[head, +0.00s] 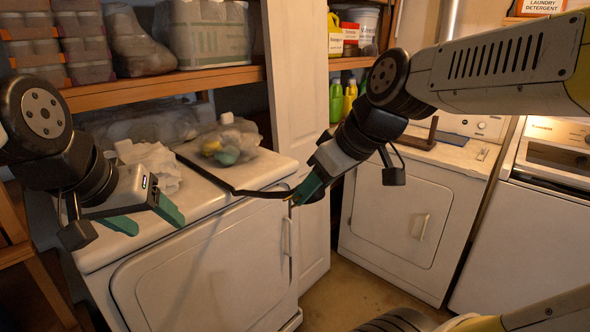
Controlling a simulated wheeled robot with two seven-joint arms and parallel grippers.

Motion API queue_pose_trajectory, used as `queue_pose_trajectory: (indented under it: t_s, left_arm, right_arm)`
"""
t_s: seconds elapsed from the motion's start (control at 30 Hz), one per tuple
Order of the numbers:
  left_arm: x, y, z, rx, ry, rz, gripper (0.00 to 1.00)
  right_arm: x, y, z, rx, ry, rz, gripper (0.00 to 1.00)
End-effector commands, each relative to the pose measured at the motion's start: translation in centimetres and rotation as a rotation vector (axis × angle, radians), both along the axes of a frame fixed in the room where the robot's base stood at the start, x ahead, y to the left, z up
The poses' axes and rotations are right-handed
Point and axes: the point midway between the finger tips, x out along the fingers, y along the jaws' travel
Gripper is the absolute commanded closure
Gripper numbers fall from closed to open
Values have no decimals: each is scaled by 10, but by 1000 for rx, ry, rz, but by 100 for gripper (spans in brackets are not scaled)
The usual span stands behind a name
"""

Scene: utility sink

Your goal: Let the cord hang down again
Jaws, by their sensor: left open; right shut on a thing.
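A thin black cord (258,193) lies over the top of the near white appliance (262,170). It runs from beside a clear bag toward the front right edge, then out to my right gripper (298,196). My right gripper is shut on the cord's end, just past the appliance's right front corner. The exact grip is hidden by the green fingers. My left gripper (148,220) is open and empty above the left front edge of the same appliance, apart from the cord.
A clear bag (230,141) with colored items and crumpled white material (150,162) sit on the appliance top. A white door panel (300,90) stands behind. Another white appliance (405,205) is at right, with bare floor (345,292) between.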

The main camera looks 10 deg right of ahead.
Motion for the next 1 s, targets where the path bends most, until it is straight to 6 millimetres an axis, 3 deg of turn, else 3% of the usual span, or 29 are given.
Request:
queue_pose_trajectory:
  t_s: [0.47, 0.67, 0.8, 1.0]
  left_arm:
    - [0, 0, 0, 0, 0, 0, 35]
    - [6, -4, 8, 5, 18, -22, 72]
    - [24, -20, 32, 20, 77, -96, 100]
    - [57, -64, 77, 46, 208, -274, 100]
  right_arm:
    - [-1, -1, -3, 7, -12, 2, 100]
    - [-1, -1, -3, 7, -12, 2, 100]
    - [-1, -1, -3, 7, -11, 2, 100]
    - [-1, -1, -3, 7, -11, 2, 100]
